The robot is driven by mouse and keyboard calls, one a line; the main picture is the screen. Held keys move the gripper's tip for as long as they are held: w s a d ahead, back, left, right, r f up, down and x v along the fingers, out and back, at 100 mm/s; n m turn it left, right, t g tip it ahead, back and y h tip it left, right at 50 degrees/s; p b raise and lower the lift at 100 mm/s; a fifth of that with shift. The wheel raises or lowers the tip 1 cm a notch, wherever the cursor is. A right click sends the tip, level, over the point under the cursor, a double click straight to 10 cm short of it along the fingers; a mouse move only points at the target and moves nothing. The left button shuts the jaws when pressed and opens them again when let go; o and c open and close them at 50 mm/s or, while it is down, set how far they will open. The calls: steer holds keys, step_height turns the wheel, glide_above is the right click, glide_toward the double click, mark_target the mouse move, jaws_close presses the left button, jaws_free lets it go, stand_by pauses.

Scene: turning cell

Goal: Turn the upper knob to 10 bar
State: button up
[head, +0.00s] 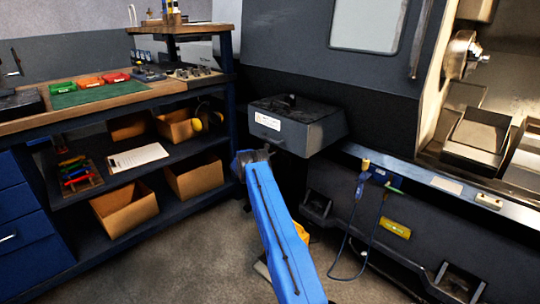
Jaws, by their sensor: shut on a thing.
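My blue arm reaches up from the bottom of the head view to the lower left of a dark grey box (318,133) on the machine's front. My gripper (266,150) is small and dark at the arm's end, close to the box's front left side. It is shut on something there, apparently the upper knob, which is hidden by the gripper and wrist. I cannot make out a pressure scale or the knob's setting. The box has a white label (267,121) on its front and a small black part (292,100) on top.
A blue-framed workbench (100,102) with coloured bins, a green mat (92,92) and cardboard boxes (124,207) stands at left. The lathe's open work area (490,95) is at right. A blue cable (345,250) hangs below its ledge. Bare floor (200,260) lies between bench and machine.

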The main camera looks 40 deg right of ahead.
steer(key=n, duration=0.7)
steer(key=shift+w+f, duration=0.1)
steer(key=shift+a, duration=0.1)
stand_by(0.4)
steer(key=o, duration=1)
steer(key=shift+o, duration=0.2)
steer(key=s+a, duration=0.1)
steer(key=a, duration=1.6)
steer(key=shift+s+a, duration=0.2)
